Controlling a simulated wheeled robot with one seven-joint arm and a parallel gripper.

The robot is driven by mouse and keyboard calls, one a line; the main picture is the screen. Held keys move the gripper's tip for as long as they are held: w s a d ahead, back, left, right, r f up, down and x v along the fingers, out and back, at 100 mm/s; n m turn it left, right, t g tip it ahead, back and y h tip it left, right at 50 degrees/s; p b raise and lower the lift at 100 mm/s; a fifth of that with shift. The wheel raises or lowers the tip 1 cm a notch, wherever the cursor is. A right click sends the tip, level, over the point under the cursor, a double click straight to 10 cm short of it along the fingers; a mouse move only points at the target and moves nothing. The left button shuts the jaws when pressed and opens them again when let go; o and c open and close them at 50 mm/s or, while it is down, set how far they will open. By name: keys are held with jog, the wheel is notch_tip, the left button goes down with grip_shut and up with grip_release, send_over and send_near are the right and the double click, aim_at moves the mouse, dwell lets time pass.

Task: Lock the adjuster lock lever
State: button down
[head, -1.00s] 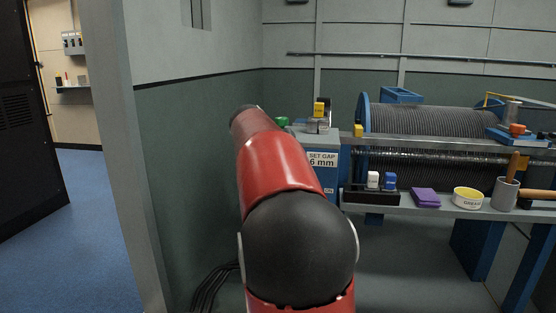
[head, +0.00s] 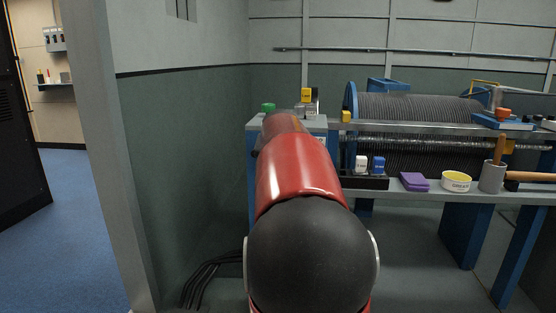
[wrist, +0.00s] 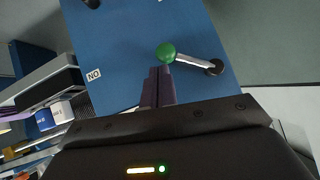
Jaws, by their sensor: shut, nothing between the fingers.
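A lever with a green ball knob (wrist: 166,53) and a pale metal arm (wrist: 194,62) is on a blue panel (wrist: 125,45) in the wrist view. The arm runs right from the knob to a dark round pivot (wrist: 215,67). My gripper (wrist: 163,70) is shut and empty, its fingertips right at the near side of the knob; I cannot tell whether they touch it. In the head view a green knob (head: 268,107) shows at the console top; my red arm hides the gripper and most of the console front.
A winch drum (head: 420,107) stands right of the console. The shelf before it holds a white and a blue block (head: 378,165), a purple pad (head: 413,182), a yellow tub (head: 456,181) and a grey cup (head: 493,177). Cables (head: 205,280) lie on the floor. Open floor (head: 80,210) is left.

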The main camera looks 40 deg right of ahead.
jog(key=shift+f, duration=0.45)
dwell(0.4)
